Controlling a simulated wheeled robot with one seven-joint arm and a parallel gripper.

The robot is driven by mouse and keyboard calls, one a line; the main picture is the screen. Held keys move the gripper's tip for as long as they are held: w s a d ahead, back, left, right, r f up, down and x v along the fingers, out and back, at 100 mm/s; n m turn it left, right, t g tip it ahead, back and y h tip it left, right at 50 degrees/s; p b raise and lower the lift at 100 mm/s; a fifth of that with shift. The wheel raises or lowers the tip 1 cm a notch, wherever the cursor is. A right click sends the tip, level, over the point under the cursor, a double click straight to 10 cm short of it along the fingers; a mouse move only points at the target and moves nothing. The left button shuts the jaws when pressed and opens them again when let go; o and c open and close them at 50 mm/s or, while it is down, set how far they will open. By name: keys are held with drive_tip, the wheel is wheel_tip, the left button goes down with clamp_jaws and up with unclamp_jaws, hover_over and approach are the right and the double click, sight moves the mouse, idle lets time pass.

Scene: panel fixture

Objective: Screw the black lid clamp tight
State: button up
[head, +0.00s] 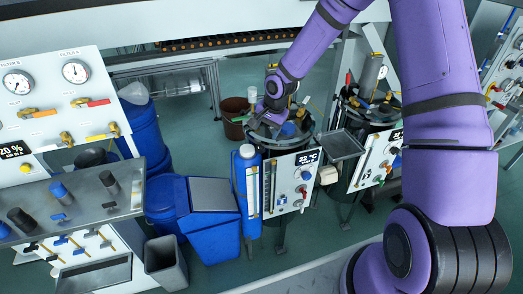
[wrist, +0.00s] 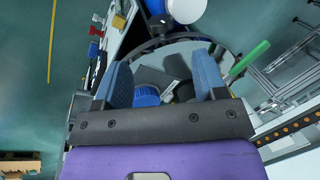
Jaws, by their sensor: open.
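My gripper (wrist: 162,72) is open, with its two blue fingers spread over the round lid of the metal vessel (wrist: 175,45). In the wrist view a dark rounded part (wrist: 184,92), which looks like the black lid clamp, shows between the fingers, closer to the right finger. A blue cap (wrist: 146,95) is beside it, closer to the left finger. The gripper's own body hides the lower part of both. In the head view my gripper (head: 266,116) is low over the lid, and the clamp cannot be made out there. I cannot tell whether a finger touches anything.
A green-handled tool or valve (wrist: 247,62) rises by the lid's edge. A panel with a 22 °C display (head: 291,181) is on the vessel's front.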

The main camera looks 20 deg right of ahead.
sight(261, 146)
drive_tip(key=x, duration=1)
drive_tip(key=c, duration=0.9)
